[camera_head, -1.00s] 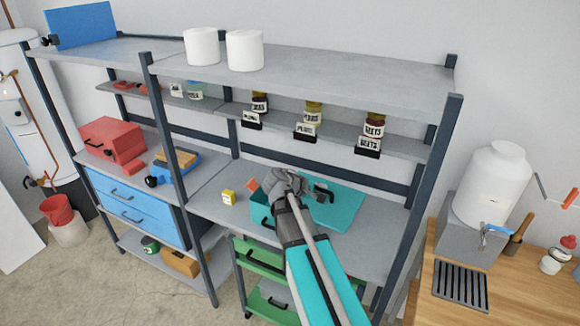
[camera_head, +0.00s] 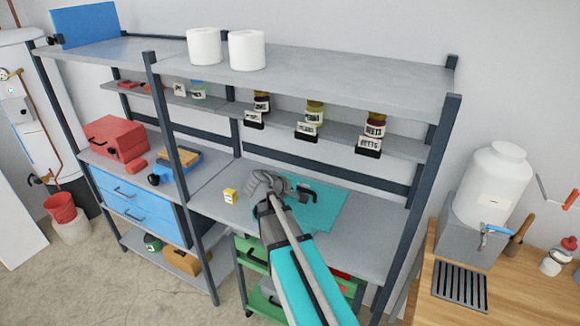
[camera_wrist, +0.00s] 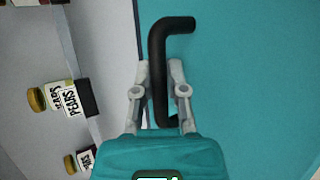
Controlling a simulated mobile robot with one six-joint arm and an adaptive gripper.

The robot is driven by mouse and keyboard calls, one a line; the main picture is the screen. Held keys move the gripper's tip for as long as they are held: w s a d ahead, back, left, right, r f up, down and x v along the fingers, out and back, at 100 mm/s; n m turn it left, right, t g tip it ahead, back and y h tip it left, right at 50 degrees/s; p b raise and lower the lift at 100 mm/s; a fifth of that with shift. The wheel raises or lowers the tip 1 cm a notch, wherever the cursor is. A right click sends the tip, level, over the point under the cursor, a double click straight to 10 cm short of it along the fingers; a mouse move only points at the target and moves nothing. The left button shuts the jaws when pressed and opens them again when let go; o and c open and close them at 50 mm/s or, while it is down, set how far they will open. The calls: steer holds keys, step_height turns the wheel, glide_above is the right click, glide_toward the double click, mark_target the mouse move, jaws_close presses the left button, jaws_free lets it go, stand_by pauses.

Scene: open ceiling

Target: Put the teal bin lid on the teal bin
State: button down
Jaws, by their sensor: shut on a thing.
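The teal bin lid (camera_head: 322,212) is a flat teal panel above the right-hand middle shelf in the head view. It fills much of the wrist view (camera_wrist: 250,90), close to the camera. Its black handle (camera_head: 304,193) stands out on the side facing my gripper. My gripper (camera_head: 268,184) is shut on this handle; in the wrist view the black bar (camera_wrist: 157,70) runs between the two fingers (camera_wrist: 160,95). The teal bin cannot be made out now; my arm and the lid cover the place where it showed. Whether the lid touches anything is unclear.
Labelled jars (camera_head: 313,114) stand on the narrow shelf behind. A dark post (camera_head: 418,190) bounds the shelf at right. Green drawers (camera_head: 250,256) lie below.

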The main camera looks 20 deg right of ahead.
mark_target(291, 175)
steer(key=shift+w+d, duration=0.1)
steer(key=shift+d, duration=0.05)
steer(key=shift+w, duration=0.2)
steer(key=w, duration=0.4)
steer(key=w+d, duration=0.1)
steer(key=w, duration=0.3)
steer(key=w+r+p, duration=0.1)
steer(key=w, duration=0.3)
steer(key=shift+w+d, duration=0.2)
steer(key=shift+w, duration=0.1)
steer(key=shift+f, duration=0.2)
step_height(291, 175, down, 7)
steer(key=b, duration=0.7)
steer(key=shift+f+b, duration=0.2)
steer(key=shift+b, duration=0.2)
steer(key=shift+f+b, duration=0.5)
stand_by(2.2)
steer(key=c, duration=0.6)
jaws_free()
